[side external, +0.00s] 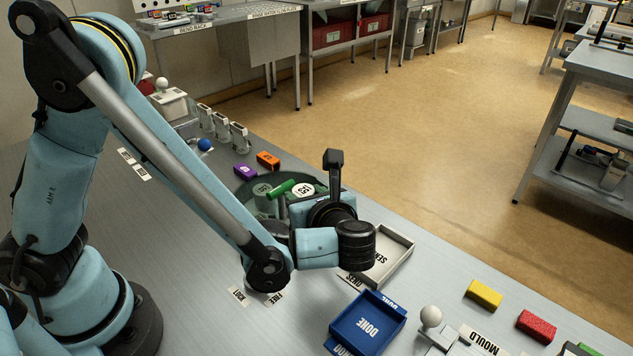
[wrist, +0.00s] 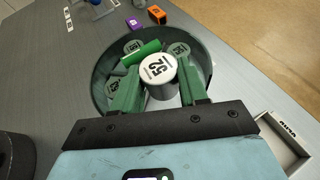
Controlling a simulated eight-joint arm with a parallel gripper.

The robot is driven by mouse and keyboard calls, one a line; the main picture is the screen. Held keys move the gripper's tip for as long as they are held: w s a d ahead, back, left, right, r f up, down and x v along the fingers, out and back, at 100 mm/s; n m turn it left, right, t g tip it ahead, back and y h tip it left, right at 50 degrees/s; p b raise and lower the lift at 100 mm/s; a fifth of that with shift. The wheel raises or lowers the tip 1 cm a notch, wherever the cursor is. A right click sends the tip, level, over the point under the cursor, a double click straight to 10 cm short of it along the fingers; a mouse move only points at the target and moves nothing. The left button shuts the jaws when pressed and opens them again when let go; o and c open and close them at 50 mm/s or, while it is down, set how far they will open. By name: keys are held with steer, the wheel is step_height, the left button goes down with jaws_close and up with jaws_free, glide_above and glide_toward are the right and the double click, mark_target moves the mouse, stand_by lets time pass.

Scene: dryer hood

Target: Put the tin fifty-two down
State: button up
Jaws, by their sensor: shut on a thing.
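The tin fifty-two (wrist: 158,69) has a white lid with a black 52 on it and a grey metal side. My gripper (wrist: 160,90) is shut on it, with one green finger on each side. The tin is upright and looks higher than the other tins, over the near part of a round dark green tub (wrist: 98,84). Whether its base touches anything is hidden. In the side external view the tin (side external: 303,190) shows beside my gripper's body, and my fingers are mostly hidden.
A purple block (side external: 244,171) and an orange block (side external: 268,159) stand behind.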

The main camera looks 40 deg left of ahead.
steer(key=shift+f, duration=3.15)
steer(key=shift+f, duration=0.2)
steer(key=o, duration=1.1)
steer(key=shift+c, duration=0.2)
